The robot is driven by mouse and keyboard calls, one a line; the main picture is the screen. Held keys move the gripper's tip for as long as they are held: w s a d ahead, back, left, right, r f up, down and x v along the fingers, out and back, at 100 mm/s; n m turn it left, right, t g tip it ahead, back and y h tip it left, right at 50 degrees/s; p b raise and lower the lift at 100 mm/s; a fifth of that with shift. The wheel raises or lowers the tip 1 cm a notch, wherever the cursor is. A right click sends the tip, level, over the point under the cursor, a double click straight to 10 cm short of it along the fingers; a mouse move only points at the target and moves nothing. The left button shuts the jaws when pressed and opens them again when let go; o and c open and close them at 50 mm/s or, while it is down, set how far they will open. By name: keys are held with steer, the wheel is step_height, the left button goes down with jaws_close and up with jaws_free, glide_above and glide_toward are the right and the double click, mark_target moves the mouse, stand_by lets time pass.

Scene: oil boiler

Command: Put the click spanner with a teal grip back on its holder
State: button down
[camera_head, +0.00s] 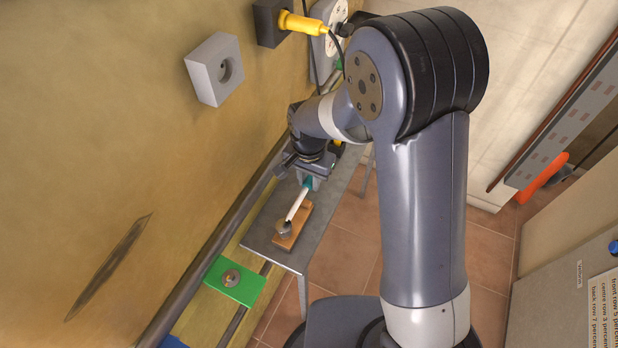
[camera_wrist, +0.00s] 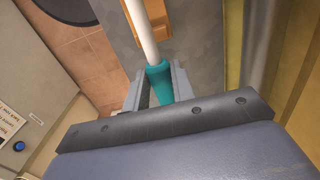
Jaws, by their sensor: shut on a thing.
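The click spanner (camera_head: 297,205) has a white shaft, a dark head and a teal grip. My gripper (camera_head: 309,182) is shut on the teal grip. In the wrist view the grip (camera_wrist: 160,83) sits between the two fingers of my gripper (camera_wrist: 159,88), and the white shaft runs up out of the frame. In the head view the spanner's head lies over a small wooden block (camera_head: 291,229) on a grey metal shelf (camera_head: 256,228). I cannot tell whether the head touches the block. My wrist hides part of the grip.
A green plate (camera_head: 233,281) with a round metal fitting is on the rail at the lower left. Tiled floor (camera_head: 345,262) shows beside the shelf.

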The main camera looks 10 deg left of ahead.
steer(key=shift+f, duration=0.25)
steer(key=shift+f+b, duration=1.05)
steer(key=shift+f, duration=0.05)
steer(key=c, duration=1.1)
jaws_free()
steer(key=shift+r, duration=0.15)
step_height(320, 180, up, 11)
steer(key=shift+f, duration=0.15)
steer(key=shift+f, duration=0.1)
